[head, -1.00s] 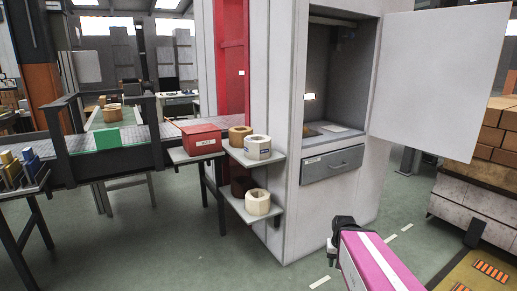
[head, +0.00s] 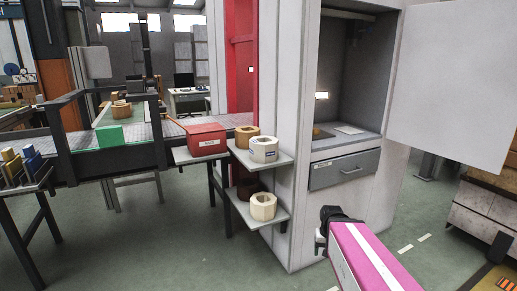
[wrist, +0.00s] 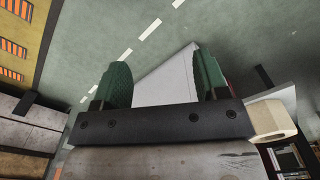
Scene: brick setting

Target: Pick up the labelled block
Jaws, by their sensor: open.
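A white octagonal block (head: 264,149) with a small blue label stands on the upper side shelf of the white cabinet, in front of a brown ring-shaped block (head: 246,136). A red block (head: 205,139) with a white label sits on a small stand to their left. A cream hollow block (head: 263,206) and a darker one (head: 246,187) stand on the lower shelf. My gripper (head: 321,240) is low in front of the cabinet, right of the shelves and apart from them. In the wrist view, its green fingers (wrist: 162,82) are spread and empty. A cream block (wrist: 272,120) shows partly at right; which one is unclear.
A conveyor (head: 115,157) and a rack of coloured pieces (head: 22,175) are at left. A loaded pallet box (head: 480,215) stands at right. The green floor in front is clear.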

